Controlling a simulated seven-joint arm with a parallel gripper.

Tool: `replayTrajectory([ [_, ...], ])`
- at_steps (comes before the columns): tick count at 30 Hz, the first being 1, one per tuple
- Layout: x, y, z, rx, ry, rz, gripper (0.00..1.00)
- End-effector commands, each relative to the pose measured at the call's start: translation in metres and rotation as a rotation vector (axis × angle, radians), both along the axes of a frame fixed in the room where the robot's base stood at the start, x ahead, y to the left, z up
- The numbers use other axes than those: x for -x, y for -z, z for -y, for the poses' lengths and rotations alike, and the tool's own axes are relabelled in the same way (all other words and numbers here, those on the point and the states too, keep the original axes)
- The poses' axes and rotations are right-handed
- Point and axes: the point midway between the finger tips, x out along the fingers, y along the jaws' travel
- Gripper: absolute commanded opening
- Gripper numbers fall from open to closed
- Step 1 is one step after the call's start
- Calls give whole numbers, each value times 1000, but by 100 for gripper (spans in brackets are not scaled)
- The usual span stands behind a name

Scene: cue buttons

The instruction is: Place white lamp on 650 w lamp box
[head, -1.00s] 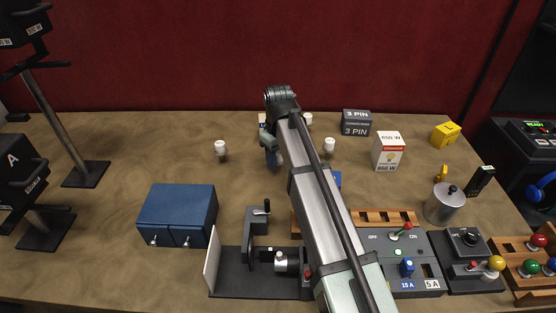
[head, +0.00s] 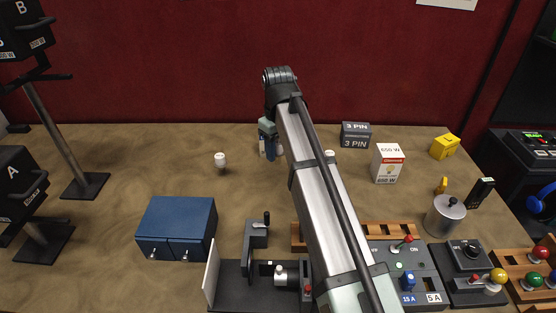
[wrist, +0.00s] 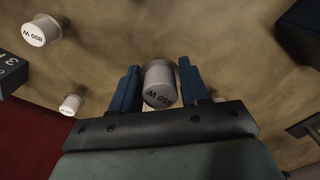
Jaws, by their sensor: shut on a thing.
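My gripper (head: 268,150) is over the back middle of the table, its blue fingers pointing down. In the wrist view my gripper (wrist: 159,85) is shut on a white lamp (wrist: 160,80), with one finger on each side; its upside-down label seems to read 650 W. In the head view the held lamp is hard to make out beside the fingers. The 650 W lamp box (head: 388,163), white with an orange-red band, stands upright at the right rear, apart from my gripper. Its top looks bare.
One white lamp (head: 220,160) stands left of my gripper; another (head: 329,156) is partly behind my arm. A dark 3 PIN box (head: 355,134) stands left of the lamp box, a yellow block (head: 445,146) to its right. A blue cabinet (head: 177,228) sits at front left.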

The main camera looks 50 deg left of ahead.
Motion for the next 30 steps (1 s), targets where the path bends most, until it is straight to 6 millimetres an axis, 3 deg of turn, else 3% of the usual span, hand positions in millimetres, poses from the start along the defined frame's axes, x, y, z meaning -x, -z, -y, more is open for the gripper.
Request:
replayTrajectory([
  [8, -2, -18, 0, 0, 0, 0, 15],
  [13, -23, -27, 10, 0, 1, 0, 15],
  [20, -90, -50, 46, -1, -7, 0, 15],
  [30, -189, -92, 123, -1, -25, 0, 15],
])
